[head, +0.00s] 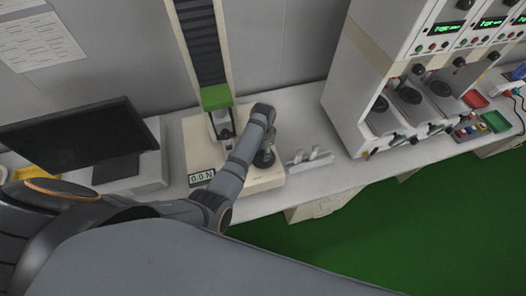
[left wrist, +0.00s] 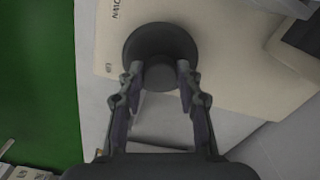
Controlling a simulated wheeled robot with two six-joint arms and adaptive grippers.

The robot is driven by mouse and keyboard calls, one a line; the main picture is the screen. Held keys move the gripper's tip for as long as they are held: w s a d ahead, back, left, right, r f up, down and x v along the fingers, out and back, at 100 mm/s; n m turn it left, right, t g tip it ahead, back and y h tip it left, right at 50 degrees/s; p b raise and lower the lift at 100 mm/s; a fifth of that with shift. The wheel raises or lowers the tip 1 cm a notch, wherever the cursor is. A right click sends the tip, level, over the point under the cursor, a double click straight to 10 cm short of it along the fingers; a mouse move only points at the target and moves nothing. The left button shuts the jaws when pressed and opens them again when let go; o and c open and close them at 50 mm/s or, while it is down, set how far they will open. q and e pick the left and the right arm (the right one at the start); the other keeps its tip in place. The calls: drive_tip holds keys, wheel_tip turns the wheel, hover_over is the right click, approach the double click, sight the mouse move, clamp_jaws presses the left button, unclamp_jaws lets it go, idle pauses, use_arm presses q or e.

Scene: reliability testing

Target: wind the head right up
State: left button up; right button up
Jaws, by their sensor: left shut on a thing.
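The test stand has a pale base (head: 240,183) and a tall dark ribbed column (head: 200,45). Its green-fronted head (head: 216,97) sits low on the column, just above a small fixture (head: 224,128). A dark round knob (head: 264,158) stands on the right of the base; it also shows in the left wrist view (left wrist: 150,36). My left gripper (head: 267,146) comes down over it from above. In the left wrist view its fingertips (left wrist: 159,71) are shut on the knob's raised middle, one on each side. My right gripper is in neither view.
A display (head: 201,177) on the base's left reads 0.0 N. A monitor (head: 75,140) stands at left. Pale small parts (head: 309,157) lie right of the stand. A white machine (head: 375,75) with green readouts stands farther right. Green floor (head: 350,235) lies in front of the bench.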

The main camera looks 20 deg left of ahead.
sight(263, 152)
use_arm(q)
drive_tip(key=m, duration=0.5)
drive_tip(key=shift+w+r, duration=0.15)
drive_tip(key=shift+w, duration=0.05)
drive_tip(key=shift+m, duration=0.4)
drive_tip(key=o, duration=0.9)
drive_tip(key=shift+o, duration=1.3)
drive_tip(key=shift+s, duration=0.1)
wheel_tip(263, 152, up, 7)
drive_tip(key=shift+r, duration=0.2)
